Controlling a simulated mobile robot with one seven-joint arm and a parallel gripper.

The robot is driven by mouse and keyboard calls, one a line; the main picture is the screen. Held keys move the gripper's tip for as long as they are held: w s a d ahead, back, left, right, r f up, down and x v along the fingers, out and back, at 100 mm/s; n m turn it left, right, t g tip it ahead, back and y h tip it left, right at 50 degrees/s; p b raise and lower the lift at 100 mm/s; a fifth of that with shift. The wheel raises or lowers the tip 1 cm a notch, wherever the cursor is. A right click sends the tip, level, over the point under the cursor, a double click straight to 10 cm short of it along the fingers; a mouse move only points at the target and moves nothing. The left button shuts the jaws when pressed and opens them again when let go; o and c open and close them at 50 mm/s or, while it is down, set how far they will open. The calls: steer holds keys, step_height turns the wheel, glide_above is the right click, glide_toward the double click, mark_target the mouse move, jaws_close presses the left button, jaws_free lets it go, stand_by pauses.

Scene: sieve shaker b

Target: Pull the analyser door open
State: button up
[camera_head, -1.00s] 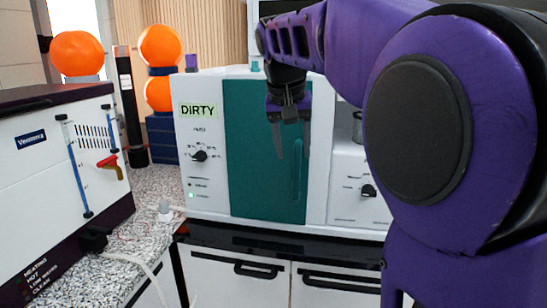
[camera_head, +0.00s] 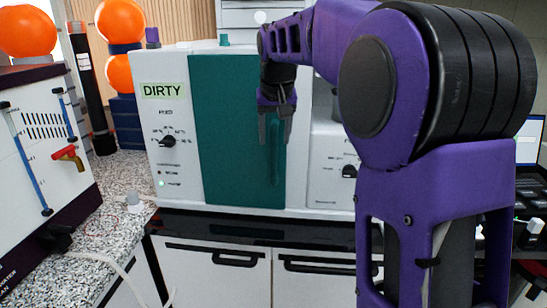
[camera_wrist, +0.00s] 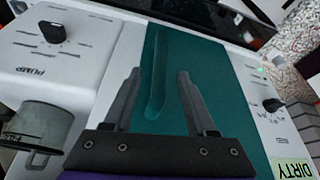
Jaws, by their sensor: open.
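The analyser (camera_head: 163,125) is a white machine on the bench with a "DIRTY" label and a knob. Its teal door (camera_head: 223,130) is shut. A slim vertical teal handle (camera_head: 275,158) runs along the door's right side; it also shows in the wrist view (camera_wrist: 157,75). My gripper (camera_head: 275,138) is open and empty in front of the upper part of the handle. In the wrist view my two fingers (camera_wrist: 160,88) point along the door, with the handle lying between them in the picture. I cannot tell how far they are from the door.
A white and dark unit (camera_head: 42,130) with a red tap stands at left. Orange spheres (camera_head: 122,20) sit behind. A grey cup (camera_wrist: 38,128) is beside the door in the wrist view. Black drawer handles (camera_head: 225,257) project below the bench. A monitor (camera_head: 530,140) is at right.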

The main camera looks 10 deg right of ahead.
mark_target(274, 147)
steer(key=x, duration=0.7)
steer(key=shift+w, duration=0.1)
jaws_close()
stand_by(1.2)
